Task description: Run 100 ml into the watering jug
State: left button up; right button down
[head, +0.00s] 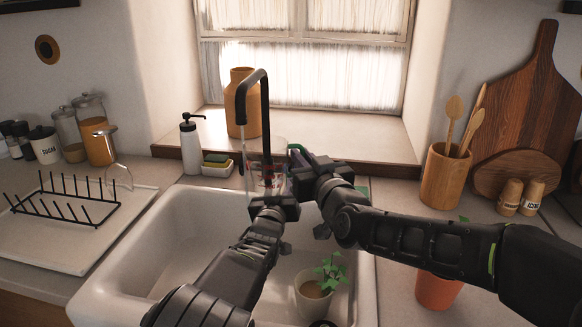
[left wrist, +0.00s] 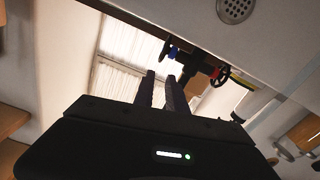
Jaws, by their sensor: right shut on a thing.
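A clear jug (head: 268,150) with red marks stands upright under the spout of the black tap (head: 241,110). Its lower part is partly hidden by my grippers. My right gripper (head: 300,176) is at the jug's right side and shut; it appears to hold the jug there, though the contact is hidden. My left gripper (head: 274,204) is just below and in front of the jug. In the left wrist view its two fingers (left wrist: 162,88) stand slightly apart with nothing visible between them.
The white sink (head: 150,262) lies below my arms, with a potted plant (head: 313,296) inside. A dish rack (head: 65,200) is left. A soap bottle (head: 190,145) and orange vase (head: 240,85) stand behind. A utensil pot (head: 445,178) and terracotta pot (head: 437,290) are right.

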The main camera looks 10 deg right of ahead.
aim_at(292, 164)
pick_arm(q)
jog(key=x, duration=1)
jog(key=shift+w+d+f, duration=0.1)
jog(key=shift+w+d, duration=0.05)
jog(key=shift+w, duration=0.15)
jog(key=shift+c, duration=0.3)
grip_shut()
